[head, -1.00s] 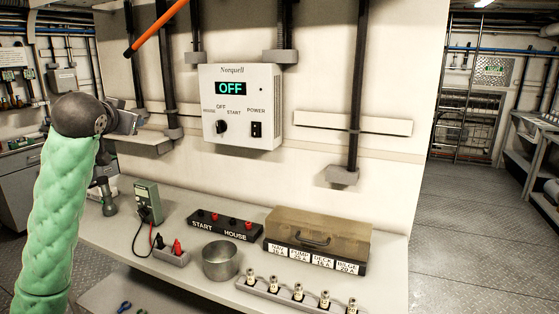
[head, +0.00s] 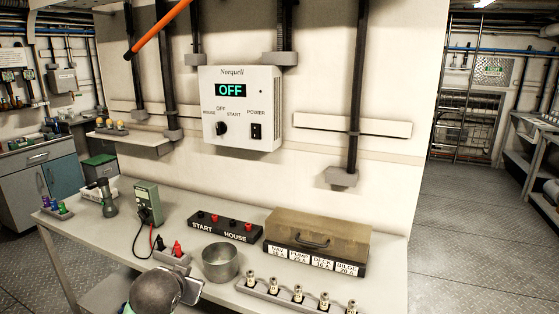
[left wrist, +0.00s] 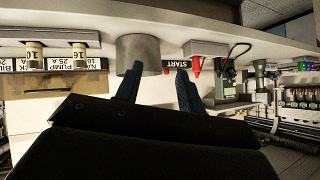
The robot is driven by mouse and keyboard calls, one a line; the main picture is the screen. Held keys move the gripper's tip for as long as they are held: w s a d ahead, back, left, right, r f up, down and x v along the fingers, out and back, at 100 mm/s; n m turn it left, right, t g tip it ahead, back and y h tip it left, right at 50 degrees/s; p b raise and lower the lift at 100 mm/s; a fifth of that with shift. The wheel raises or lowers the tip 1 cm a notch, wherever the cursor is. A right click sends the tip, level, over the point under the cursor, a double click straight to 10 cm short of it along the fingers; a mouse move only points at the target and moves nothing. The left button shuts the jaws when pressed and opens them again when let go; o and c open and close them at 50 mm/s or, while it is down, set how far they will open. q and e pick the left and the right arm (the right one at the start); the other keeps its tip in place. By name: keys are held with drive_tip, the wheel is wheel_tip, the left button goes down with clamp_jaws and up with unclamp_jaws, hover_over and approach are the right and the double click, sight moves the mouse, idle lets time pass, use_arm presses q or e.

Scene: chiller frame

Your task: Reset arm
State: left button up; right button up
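My left wrist (head: 158,292) is a grey rounded part at the bottom of the head view, in front of the bench edge. Its fingertips cannot be made out there. In the left wrist view my left gripper (left wrist: 160,69) has two dark fingers spread apart with nothing between them. The metal cup (left wrist: 139,52) and the red clip (left wrist: 195,66) appear beyond the fingers, and I see no contact. My right gripper is not in view. The white control box (head: 240,107) on the wall reads OFF.
The bench (head: 120,240) holds a green meter (head: 148,203), a metal cup (head: 220,261), a black START/HOUSE terminal block (head: 224,226), a lidded fuse box (head: 317,233) and a row of fuses (head: 298,293). An orange rod (head: 157,27) hangs at upper left. Open floor (head: 465,230) lies right.

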use_arm(q)
drive_tip(key=s+d+f+g, duration=0.2)
drive_tip(key=s+d+f, duration=0.1)
drive_tip(key=s+f, duration=0.6)
drive_tip(key=s+d+f+g+h, duration=0.1)
drive_tip(key=s+d+f+g, duration=0.2)
drive_tip(key=s+f, duration=0.7)
drive_tip(key=s+d+f+n+g+h, duration=0.1)
drive_tip(key=s+d+f+g, duration=0.1)
drive_tip(key=s+f, duration=0.8)
drive_tip(key=s+g+p, duration=0.1)
drive_tip(key=s, duration=0.4)
drive_tip(key=shift+d, duration=0.4)
drive_tip(key=shift+s, duration=0.1)
